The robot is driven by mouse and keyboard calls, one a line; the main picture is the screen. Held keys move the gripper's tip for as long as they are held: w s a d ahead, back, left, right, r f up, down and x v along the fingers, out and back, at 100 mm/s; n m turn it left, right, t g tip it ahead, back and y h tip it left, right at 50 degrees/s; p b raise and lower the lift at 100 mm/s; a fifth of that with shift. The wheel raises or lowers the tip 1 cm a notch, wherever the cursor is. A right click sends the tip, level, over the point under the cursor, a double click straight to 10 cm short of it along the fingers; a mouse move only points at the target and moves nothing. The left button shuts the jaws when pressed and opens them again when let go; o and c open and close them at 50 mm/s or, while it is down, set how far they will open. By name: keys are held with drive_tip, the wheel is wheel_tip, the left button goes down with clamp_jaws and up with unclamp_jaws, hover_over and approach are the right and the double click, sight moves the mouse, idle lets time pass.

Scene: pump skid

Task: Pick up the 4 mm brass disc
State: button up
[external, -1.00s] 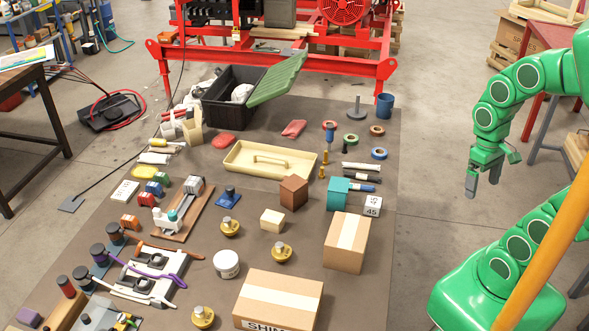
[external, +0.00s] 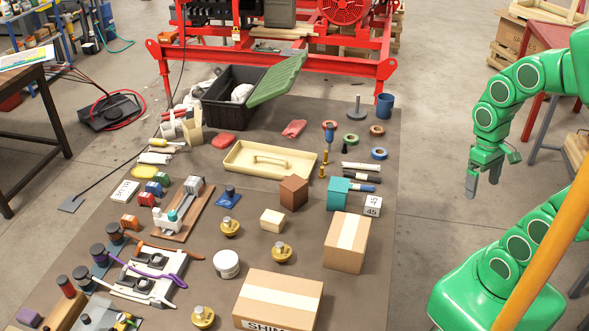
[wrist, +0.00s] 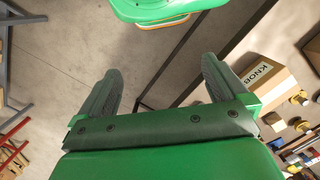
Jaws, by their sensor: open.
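My gripper (external: 483,183) hangs open and empty at the right, over the bare floor beyond the mat's right edge. In the wrist view the two fingers of my gripper (wrist: 160,68) stand wide apart with nothing between them. Three brass-coloured round pieces with grey knobs stand on the mat: one near the middle (external: 229,228), one right of it (external: 281,253), one at the front (external: 203,317). I cannot read a thickness on any, nor tell which, if any, is the 4 mm disc. All are well to the left of my gripper.
The brown mat (external: 375,270) is crowded. Cardboard boxes (external: 347,243) stand on its right side, with a shallow cream tray (external: 240,168) farther back. A black crate (external: 222,112) and red frame (external: 270,62) are at the back. Floor between mat and my arm is clear.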

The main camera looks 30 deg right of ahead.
drive_tip(key=shift+c, duration=0.3)
drive_tip(key=c, duration=0.8)
drive_tip(key=shift+w, duration=0.1)
